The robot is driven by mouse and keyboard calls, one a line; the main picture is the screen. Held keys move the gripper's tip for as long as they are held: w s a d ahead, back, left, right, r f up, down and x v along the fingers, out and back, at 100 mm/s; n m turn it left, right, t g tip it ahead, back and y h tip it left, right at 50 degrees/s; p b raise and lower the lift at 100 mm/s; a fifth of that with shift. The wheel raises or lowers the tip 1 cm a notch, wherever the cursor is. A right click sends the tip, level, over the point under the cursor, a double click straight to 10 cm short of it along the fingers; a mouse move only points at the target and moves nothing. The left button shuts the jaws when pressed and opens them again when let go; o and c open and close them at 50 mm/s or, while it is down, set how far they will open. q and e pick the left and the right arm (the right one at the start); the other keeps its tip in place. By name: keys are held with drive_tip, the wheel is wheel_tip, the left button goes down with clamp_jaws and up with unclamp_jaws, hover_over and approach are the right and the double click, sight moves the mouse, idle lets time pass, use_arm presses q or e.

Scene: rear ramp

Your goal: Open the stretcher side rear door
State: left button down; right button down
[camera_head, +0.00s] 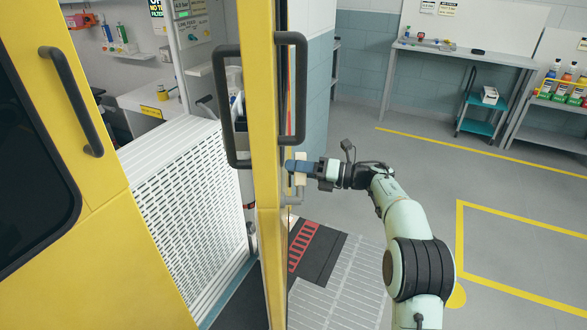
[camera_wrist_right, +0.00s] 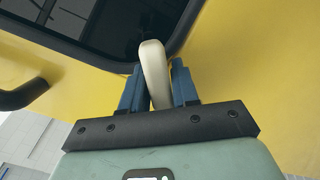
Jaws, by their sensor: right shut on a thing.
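The yellow rear door (camera_head: 268,120) stands nearly edge-on in the middle of the head view, swung outward, with an opening to its left. Black grab handles show on both sides of its edge; one is the right-hand handle (camera_head: 301,90). My right gripper (camera_head: 298,167) is at the door's right face. In the wrist view its blue fingers (camera_wrist_right: 157,90) are shut around a beige lever handle (camera_wrist_right: 152,60), below the dark window (camera_wrist_right: 110,25). My left gripper is not in view.
Another yellow door panel (camera_head: 100,230) with a black handle (camera_head: 72,102) fills the left. A white slatted ramp (camera_head: 190,210) stands upright in the opening. The grey floor at right is clear, with yellow lines. A bench (camera_head: 465,53) and a teal cart (camera_head: 478,127) stand at the back.

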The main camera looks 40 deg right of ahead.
drive_tip(key=c, duration=1)
unclamp_jaws()
drive_tip(key=shift+a+f, duration=0.1)
drive_tip(key=shift+a, duration=0.05)
drive_tip(key=shift+s, duration=0.1)
drive_tip(key=v, duration=1.3)
drive_tip(key=shift+s, duration=0.15)
